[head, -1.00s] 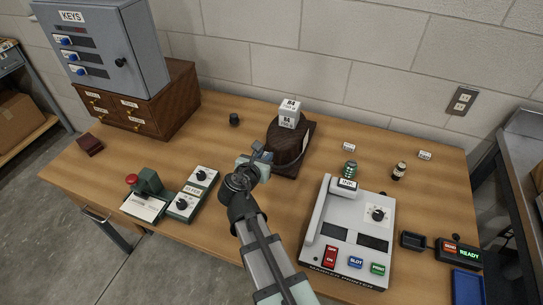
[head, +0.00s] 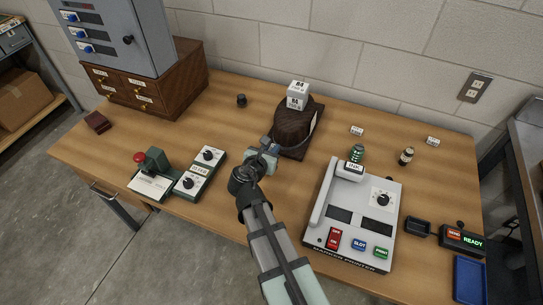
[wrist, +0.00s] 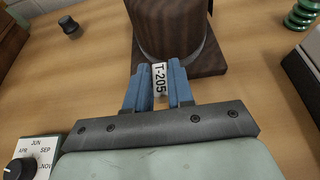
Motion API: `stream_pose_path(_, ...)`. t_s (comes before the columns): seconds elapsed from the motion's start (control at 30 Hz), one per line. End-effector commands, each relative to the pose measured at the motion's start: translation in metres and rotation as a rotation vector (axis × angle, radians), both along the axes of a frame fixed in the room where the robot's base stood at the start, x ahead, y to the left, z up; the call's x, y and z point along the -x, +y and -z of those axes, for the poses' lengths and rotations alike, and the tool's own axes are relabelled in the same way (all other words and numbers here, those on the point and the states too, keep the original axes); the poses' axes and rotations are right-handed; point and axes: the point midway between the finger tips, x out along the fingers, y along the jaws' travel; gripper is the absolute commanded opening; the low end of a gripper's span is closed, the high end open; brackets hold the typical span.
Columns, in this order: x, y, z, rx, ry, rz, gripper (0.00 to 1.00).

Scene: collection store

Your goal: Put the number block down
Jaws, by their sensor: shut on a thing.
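The number block (wrist: 160,82) is small and white and reads T-205 in the wrist view. It is pinched between the blue fingers of my gripper (head: 268,147), which is shut on it. In the head view the block is too small to make out. My gripper is just in front of the dark wooden base (wrist: 207,64) that carries a brown hat-shaped form (wrist: 172,28). Whether the block touches the base or the table (head: 232,140) cannot be told.
White printed blocks (head: 298,90) are stacked on or behind the brown form. Small white labels (head: 356,131) lie farther right. Bare table shows left of the base.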

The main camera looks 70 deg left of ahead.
Motion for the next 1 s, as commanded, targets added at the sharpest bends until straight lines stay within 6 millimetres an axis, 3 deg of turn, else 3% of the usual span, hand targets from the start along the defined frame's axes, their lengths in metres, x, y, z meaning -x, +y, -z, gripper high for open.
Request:
stream_pose_path(0.23,0.000,0.000,0.010,0.001,0.001,0.000,0.00)
stream_pose_path(0.5,0.000,0.000,0.039,0.001,0.000,0.001,0.00)
stream_pose_path(0.97,0.000,0.000,0.044,-0.001,0.001,0.000,0.00)
stream_pose_path(1.0,0.000,0.000,0.044,-0.001,0.001,0.000,0.25)
